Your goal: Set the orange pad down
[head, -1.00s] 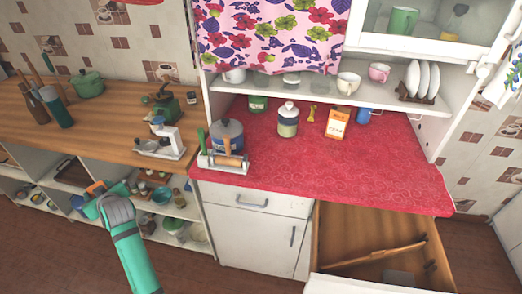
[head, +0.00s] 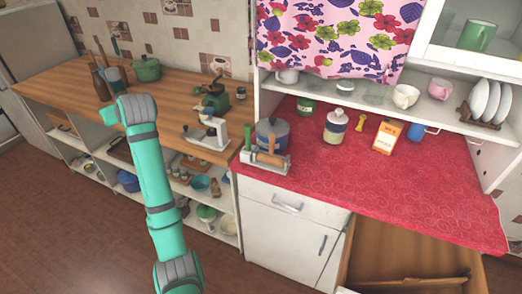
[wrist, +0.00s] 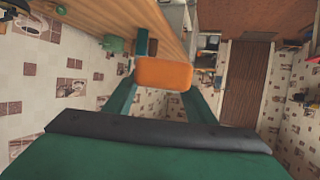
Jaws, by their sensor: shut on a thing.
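The orange pad (wrist: 163,75) shows in the wrist view, held between the two teal fingers of my gripper (wrist: 162,88), which is shut on it. In the head view my gripper (head: 108,114) is at the end of my raised teal arm, in front of the left part of the wooden counter (head: 185,92). The pad cannot be made out in the head view, where my arm hides it. From these views I cannot tell the pad's exact height against the countertop.
A green pot (head: 147,69), a blue-green canister (head: 116,80) and a grinder (head: 214,96) stand on the wooden counter. A white scale (head: 207,132) stands near its front edge. Bare wood lies between pot and grinder. Open shelves hold dishes below. A red-covered counter (head: 345,160) is to the right.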

